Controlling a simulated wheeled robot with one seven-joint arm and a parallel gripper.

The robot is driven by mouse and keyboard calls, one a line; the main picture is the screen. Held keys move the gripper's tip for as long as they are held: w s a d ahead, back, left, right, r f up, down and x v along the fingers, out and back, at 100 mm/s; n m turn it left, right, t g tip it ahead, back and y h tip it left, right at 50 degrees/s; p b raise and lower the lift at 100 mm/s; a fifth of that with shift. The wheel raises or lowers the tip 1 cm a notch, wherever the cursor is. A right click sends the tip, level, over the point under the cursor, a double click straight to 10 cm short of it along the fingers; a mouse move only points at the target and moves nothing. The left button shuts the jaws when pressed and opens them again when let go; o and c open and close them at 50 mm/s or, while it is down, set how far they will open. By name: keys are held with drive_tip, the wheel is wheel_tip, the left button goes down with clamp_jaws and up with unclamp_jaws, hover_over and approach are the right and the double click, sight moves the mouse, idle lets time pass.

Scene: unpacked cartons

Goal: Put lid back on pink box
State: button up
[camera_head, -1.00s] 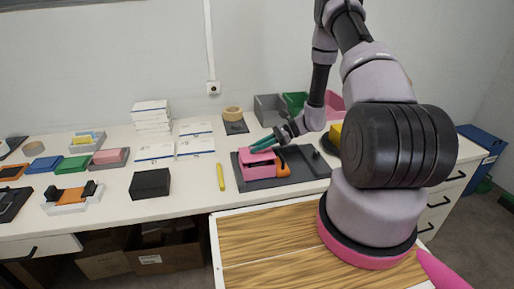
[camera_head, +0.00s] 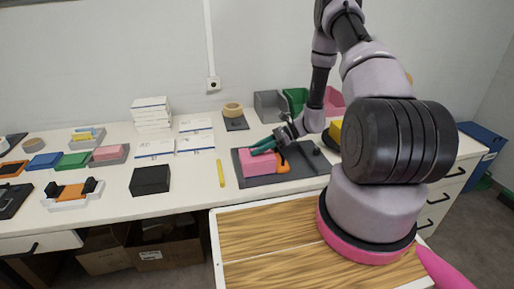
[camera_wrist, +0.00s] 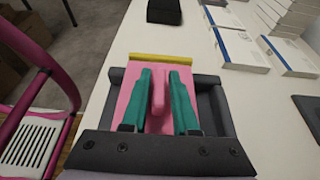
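The pink box (camera_head: 257,168) sits in the left part of a dark grey tray (camera_head: 300,176) on the counter. It also shows in the wrist view (camera_wrist: 128,92), with a narrow upright pink handle (camera_wrist: 158,92) on its top, apparently part of the lid. Lid and box are the same pink, so I cannot make out the seam between them. My gripper (camera_head: 264,146) has teal fingers and is over the box. In the wrist view my gripper (camera_wrist: 160,100) has one finger on each side of the handle, with narrow gaps showing.
An orange object (camera_head: 282,165) is right of the pink box in the tray. A yellow marker (camera_head: 221,173) lies left of the tray, and a black box (camera_head: 150,180) farther left. Grey, green and pink bins (camera_head: 334,104) stand behind. The counter left of the marker is partly clear.

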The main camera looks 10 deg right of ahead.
drive_tip(key=shift+o, duration=1)
drive_tip(key=v, duration=1)
drive_tip(key=shift+d, duration=0.4)
drive_tip(key=shift+r, duration=0.15)
